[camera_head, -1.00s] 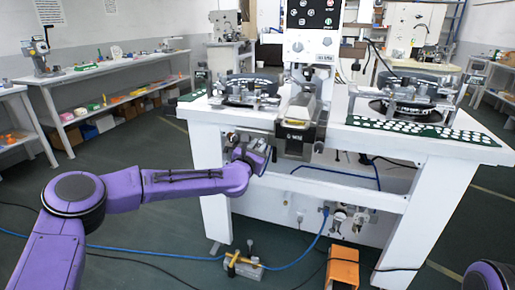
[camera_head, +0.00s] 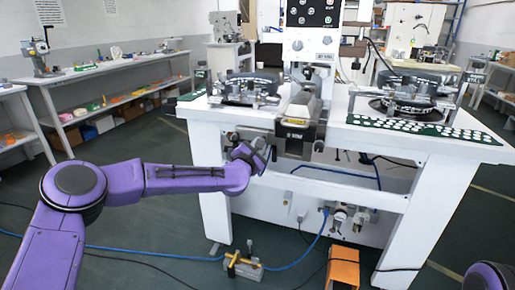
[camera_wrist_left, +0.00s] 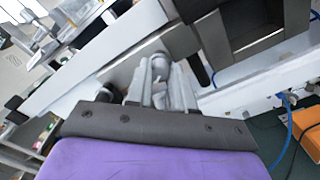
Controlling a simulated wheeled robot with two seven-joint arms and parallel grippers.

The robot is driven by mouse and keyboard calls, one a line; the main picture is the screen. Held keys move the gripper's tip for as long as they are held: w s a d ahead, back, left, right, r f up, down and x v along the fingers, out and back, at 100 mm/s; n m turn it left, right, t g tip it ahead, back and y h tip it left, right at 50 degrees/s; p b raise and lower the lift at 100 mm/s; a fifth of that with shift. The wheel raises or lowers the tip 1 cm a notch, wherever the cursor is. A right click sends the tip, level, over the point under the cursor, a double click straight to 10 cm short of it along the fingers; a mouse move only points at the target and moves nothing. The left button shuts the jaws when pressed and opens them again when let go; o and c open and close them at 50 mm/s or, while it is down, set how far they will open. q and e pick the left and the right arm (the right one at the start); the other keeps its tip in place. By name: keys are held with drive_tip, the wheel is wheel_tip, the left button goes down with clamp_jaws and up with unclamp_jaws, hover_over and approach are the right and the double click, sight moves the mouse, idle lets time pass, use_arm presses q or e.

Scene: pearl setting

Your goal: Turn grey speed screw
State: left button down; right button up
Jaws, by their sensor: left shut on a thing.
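The grey speed screw (camera_wrist_left: 160,63) shows as a small rounded knob at the front of the white machine table, between my left gripper's fingers in the left wrist view. My left gripper (camera_wrist_left: 163,84) is shut on it. In the head view my left gripper (camera_head: 261,152) is at the table's front, left of the dark centre unit, and the screw is hidden there by the gripper and wrist. My right gripper is not in view; only a purple part of my right arm shows at the bottom right corner.
The white machine table (camera_head: 434,192) carries a dark centre unit (camera_head: 296,135) and round fixtures on both sides. A black knob (camera_wrist_left: 108,92) sits left of the fingers. An orange pedal (camera_head: 343,268) and a yellow-handled device (camera_head: 243,264) are on the floor. A bench (camera_head: 120,63) stands at the left.

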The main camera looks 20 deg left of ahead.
use_arm(q)
drive_tip(key=shift+f+m+p, duration=0.2)
drive_tip(key=shift+m+p, duration=2)
drive_tip(key=shift+m, duration=9.7)
drive_tip(key=c, duration=1)
unclamp_jaws()
drive_tip(key=shift+a, duration=0.1)
drive_tip(key=s, duration=1)
drive_tip(key=shift+s+a, duration=0.2)
drive_tip(key=shift+s, duration=0.1)
